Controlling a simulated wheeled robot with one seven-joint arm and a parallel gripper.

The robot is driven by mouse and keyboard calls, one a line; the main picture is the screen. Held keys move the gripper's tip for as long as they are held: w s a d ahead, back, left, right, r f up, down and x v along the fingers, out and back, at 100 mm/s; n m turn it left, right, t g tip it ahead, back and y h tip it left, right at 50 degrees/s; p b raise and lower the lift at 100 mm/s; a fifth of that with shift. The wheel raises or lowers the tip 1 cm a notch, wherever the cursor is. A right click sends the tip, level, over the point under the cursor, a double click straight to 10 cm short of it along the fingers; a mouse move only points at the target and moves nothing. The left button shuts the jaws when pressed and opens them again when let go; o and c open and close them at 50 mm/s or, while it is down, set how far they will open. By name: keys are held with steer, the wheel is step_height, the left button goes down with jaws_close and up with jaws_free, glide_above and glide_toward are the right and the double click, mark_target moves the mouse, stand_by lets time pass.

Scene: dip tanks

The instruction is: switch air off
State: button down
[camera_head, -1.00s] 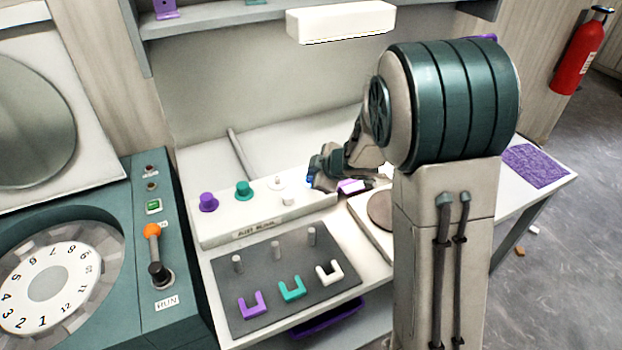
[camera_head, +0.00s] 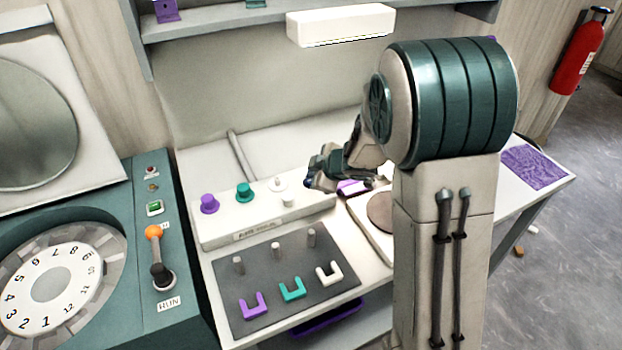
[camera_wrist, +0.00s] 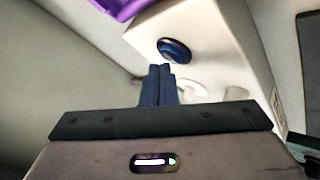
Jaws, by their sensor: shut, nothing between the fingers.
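My gripper (camera_head: 310,183) is shut and empty at the right end of a white box (camera_head: 225,228) on the bench. In the wrist view its dark blue fingers (camera_wrist: 158,70) are together, with their tips just short of a round dark blue button (camera_wrist: 174,50) on the white box (camera_wrist: 222,48). I cannot tell whether they touch. In the head view my gripper and arm hide the button. No readable label marks this button as air.
The box carries a purple knob (camera_head: 209,203), a teal knob (camera_head: 244,192) and white fittings (camera_head: 278,184). A purple thing (camera_wrist: 118,8) lies close by in the wrist view. In front is a dark plate (camera_head: 240,272) with pegs and U-shaped pieces. A lever (camera_head: 158,262) stands left.

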steer(key=shift+r+p, duration=3)
steer(key=shift+p, duration=0.3)
